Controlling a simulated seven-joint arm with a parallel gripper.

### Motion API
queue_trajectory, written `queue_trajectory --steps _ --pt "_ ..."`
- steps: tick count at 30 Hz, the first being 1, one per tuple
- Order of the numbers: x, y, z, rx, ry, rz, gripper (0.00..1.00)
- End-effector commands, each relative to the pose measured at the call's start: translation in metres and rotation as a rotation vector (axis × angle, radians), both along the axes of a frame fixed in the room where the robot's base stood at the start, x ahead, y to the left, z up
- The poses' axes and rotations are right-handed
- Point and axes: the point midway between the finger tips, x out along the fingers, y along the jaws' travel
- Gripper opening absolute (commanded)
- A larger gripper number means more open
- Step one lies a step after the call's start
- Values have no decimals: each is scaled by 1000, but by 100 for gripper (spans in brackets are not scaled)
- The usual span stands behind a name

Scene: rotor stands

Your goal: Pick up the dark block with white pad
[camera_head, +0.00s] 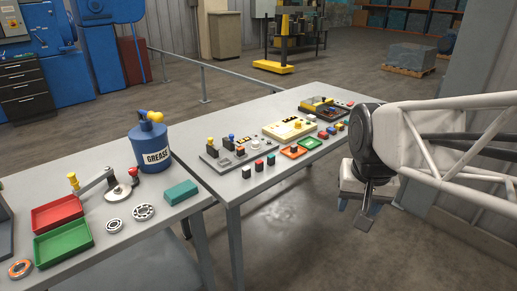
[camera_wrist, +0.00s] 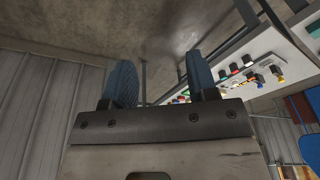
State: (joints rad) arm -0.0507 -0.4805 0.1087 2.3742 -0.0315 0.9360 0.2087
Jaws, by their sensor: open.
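Three small dark blocks stand in a row at the front edge of the far table in the head view. The leftmost block (camera_head: 247,172) looks dark all over there; the other two have a red top (camera_head: 259,165) and a greenish top (camera_head: 271,159). In the wrist view a small dark block (camera_wrist: 248,60) in that row seems to carry a white patch, but it is too small to be sure. My gripper (camera_head: 355,212) hangs over the floor, right of the table and away from the blocks. Its two blue fingers (camera_wrist: 158,64) are apart with nothing between them.
The far table (camera_head: 226,187) also holds a grey panel with knobs, a yellow panel (camera_head: 290,128), and orange and green trays. The near table has a blue grease can (camera_head: 149,146), red and green trays, bearings and a teal block (camera_head: 181,192). Open floor surrounds my gripper.

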Motion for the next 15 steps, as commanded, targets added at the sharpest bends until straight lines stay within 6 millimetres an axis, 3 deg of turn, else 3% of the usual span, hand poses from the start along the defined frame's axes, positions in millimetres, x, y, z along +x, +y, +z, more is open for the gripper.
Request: queue_trajectory --steps 15 --pt "136 46 4 19 36 -162 53"
